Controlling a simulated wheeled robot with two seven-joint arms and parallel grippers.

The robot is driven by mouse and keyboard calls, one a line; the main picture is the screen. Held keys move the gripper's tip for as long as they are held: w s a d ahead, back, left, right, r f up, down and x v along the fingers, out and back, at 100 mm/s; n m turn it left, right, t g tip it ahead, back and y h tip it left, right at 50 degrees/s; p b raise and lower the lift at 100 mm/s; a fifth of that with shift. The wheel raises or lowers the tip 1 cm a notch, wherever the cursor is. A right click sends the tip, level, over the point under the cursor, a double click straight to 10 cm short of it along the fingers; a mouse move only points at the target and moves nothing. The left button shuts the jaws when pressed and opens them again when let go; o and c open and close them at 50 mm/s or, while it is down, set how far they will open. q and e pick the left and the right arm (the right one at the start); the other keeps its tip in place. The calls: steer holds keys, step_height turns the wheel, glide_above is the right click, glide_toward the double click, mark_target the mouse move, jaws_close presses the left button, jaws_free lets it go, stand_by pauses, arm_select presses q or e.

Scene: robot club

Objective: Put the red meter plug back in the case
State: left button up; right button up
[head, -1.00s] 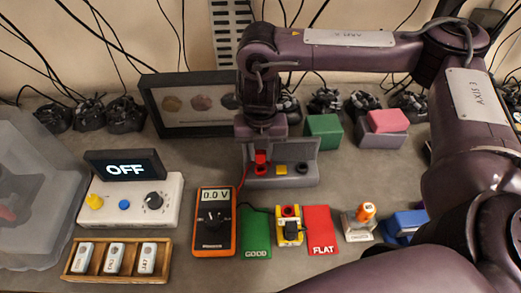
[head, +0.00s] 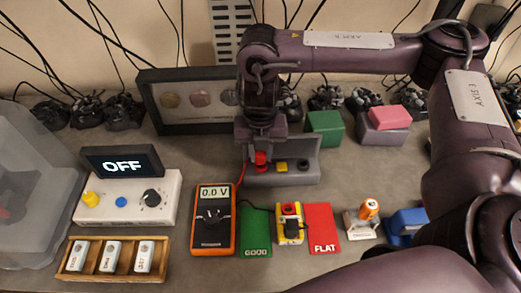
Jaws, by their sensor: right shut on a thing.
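The red meter plug (head: 261,158) is at the left end of a small grey case (head: 300,178) in the middle of the table. My right gripper (head: 260,149) points down from above and is shut on the plug. The plug's lower end is at the case's left part; I cannot tell whether it is seated. A yellow piece (head: 281,167) and a black piece (head: 302,165) sit in the same case to the right. A red lead runs from the plug towards the orange meter (head: 213,240), which reads 0.0 V. My left gripper is not in view.
A power supply (head: 110,208) with an OFF display stands at the left, above a wooden tray (head: 75,272). Green (head: 255,225) and red (head: 321,218) mats flank a yellow battery holder (head: 290,233). A green block (head: 323,127) stands behind the case, right; a framed panel (head: 155,110) behind it, left.

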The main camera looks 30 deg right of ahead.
steer(key=shift+f+p, duration=0.1)
steer(key=shift+p, duration=0.4)
stand_by(0.9)
steer(key=shift+f, duration=0.45)
stand_by(0.5)
steer(key=shift+f+p, duration=0.35)
steer(key=shift+f, duration=0.05)
stand_by(1.3)
steer(key=o, duration=1)
steer(key=shift+r, duration=0.1)
steer(key=shift+r+p, duration=0.7)
steer(key=shift+r, duration=3.15)
steer(key=shift+s+f, duration=0.1)
